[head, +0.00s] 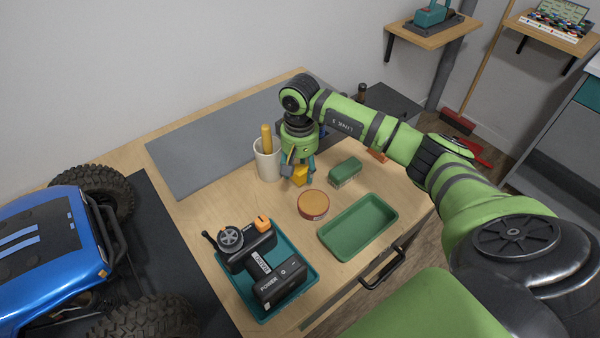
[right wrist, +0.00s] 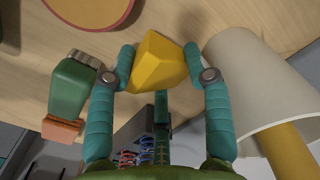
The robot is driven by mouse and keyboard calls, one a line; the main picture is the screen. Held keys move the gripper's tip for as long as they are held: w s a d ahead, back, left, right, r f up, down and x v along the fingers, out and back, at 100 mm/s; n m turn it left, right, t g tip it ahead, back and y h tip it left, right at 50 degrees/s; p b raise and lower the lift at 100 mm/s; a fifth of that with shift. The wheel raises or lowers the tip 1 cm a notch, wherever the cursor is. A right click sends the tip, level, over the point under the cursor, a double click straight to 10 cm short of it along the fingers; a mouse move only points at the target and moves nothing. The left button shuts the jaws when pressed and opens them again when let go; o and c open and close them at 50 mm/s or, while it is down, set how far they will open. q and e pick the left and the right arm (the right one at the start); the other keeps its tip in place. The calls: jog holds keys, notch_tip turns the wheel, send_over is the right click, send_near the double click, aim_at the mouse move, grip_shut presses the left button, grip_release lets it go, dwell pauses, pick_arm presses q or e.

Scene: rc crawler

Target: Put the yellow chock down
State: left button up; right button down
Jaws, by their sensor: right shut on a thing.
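The yellow chock (head: 301,176) is a small wedge-like block over the wooden worktop (head: 200,215). My right gripper (head: 298,170) points down and is shut on the chock. In the right wrist view the chock (right wrist: 158,62) sits between the two teal fingers of the gripper (right wrist: 165,78). I cannot tell whether the chock touches the wood or hangs just above it. My left gripper is not in view.
A white cup (head: 267,165) with a yellow handle stands close left of the chock. A round orange-topped tin (head: 313,204), a green block-like brush (head: 344,172) and an empty green tray (head: 330,246) are nearby. A teal tray (head: 312,285) holds a transmitter. A blue crawler (head: 45,245) stands left.

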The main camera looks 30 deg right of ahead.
jog(key=r, duration=0.1)
jog(key=d+r, duration=0.1)
jog(key=shift+s+r+b, duration=0.35)
jog(key=s+d+r, duration=0.2)
jog(key=s+d+r+b, duration=0.1)
jog(key=s+d, duration=0.1)
jog(key=s+d+r+b, duration=0.1)
jog(key=s+d+r, duration=0.1)
jog(key=d, duration=0.1)
jog(key=shift+s+r, duration=0.25)
jog(key=shift+r, duration=0.1)
jog(key=shift+s+d+r, duration=0.3)
jog(key=shift+s+r, duration=0.05)
jog(key=shift+r, duration=0.05)
jog(key=s+a+r+n+p, duration=0.1)
jog(key=a+p, duration=0.1)
jog(key=a, duration=0.8)
jog(key=s+a+r+n+p, duration=0.1)
jog(key=a+r+n+p, duration=0.1)
jog(key=a, duration=0.9)
jog(key=shift+s+r, duration=0.25)
jog(key=shift+s, duration=0.15)
